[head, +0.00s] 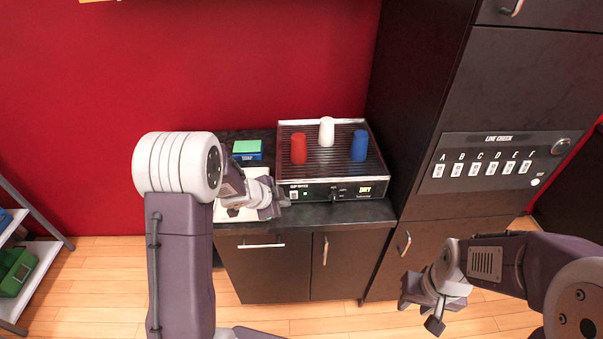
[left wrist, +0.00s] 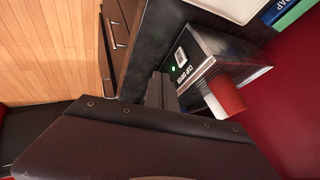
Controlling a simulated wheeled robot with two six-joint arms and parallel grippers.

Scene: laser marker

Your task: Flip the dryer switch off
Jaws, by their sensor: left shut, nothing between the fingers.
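The cup dryer (head: 330,188) is a dark box with a ribbed top on the counter; it also shows in the left wrist view (left wrist: 205,72). Its white switch (head: 294,195) is at the left end of the front panel, beside a lit green light (head: 305,193). In the left wrist view the switch (left wrist: 180,57) and green light (left wrist: 174,68) are clear of my fingers. My left gripper (head: 284,194) is shut and empty, just left of the switch; I cannot tell if it touches the panel. My right gripper (head: 420,308) hangs open and empty, low at the right.
A red cup (head: 299,149), a white cup (head: 326,131) and a blue cup (head: 359,145) stand on the dryer. A soap box with a green top (head: 247,147) is behind my left arm. A tall dark cabinet (head: 440,100) with a lettered switch panel borders the counter's right side.

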